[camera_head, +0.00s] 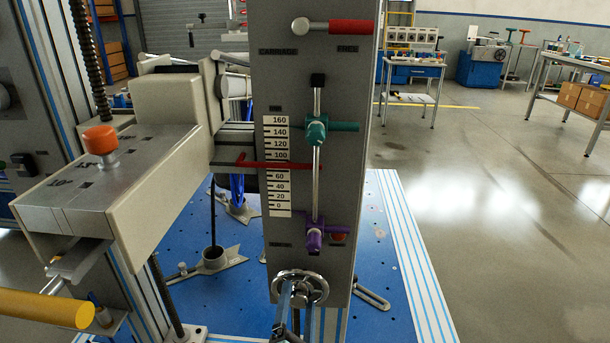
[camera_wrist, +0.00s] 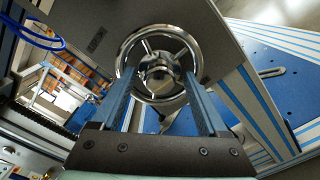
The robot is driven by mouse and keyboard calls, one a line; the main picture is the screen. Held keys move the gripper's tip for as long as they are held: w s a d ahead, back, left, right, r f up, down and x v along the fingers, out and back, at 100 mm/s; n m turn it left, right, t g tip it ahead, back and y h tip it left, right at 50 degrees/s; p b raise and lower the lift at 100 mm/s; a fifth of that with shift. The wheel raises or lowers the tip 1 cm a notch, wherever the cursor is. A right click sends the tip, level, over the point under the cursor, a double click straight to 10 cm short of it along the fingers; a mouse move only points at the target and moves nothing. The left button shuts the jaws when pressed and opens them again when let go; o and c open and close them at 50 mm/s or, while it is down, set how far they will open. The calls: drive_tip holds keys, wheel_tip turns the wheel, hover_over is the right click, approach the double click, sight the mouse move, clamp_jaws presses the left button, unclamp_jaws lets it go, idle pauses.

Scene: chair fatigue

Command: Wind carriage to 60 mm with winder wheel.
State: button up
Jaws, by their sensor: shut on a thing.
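The winder wheel (camera_head: 317,276) is a chrome handwheel low on the grey panel (camera_head: 346,120). In the wrist view the wheel (camera_wrist: 160,34) faces me, with its hub in the middle. My gripper (camera_head: 298,296) is at the wheel from below. Its two blue-grey fingers (camera_wrist: 158,80) stand on either side of the hub and are shut on the wheel; the exact contact is hard to see. The red carriage pointer (camera_head: 285,165) crosses the white millimetre scale (camera_head: 276,190) between the 100 and 60 labels, at about 80, covering that label.
A rod on the panel carries a teal clamp (camera_head: 317,130) and a purple clamp (camera_head: 314,238). A red-handled lever (camera_head: 350,27) is at the panel's top. A beige machine arm with an orange knob (camera_head: 100,139) stands left. The blue bed (camera_head: 385,235) lies below; open floor is right.

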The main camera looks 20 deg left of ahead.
drive_tip(key=shift+w+a+r+n, duration=0.15)
drive_tip(key=shift+w+r+n, duration=0.35)
drive_tip(key=shift+w+r, duration=0.05)
drive_tip(key=o, duration=1.1)
drive_tip(key=shift+o, duration=0.2)
drive_tip(key=shift+s+d+f, duration=0.2)
drive_tip(key=shift+s+f, duration=0.45)
drive_tip(key=shift+s, duration=0.15)
drive_tip(key=shift+v, duration=1.6)
drive_tip(key=shift+r, duration=0.1)
drive_tip(key=m, duration=0.8)
drive_tip(key=shift+m, duration=0.3)
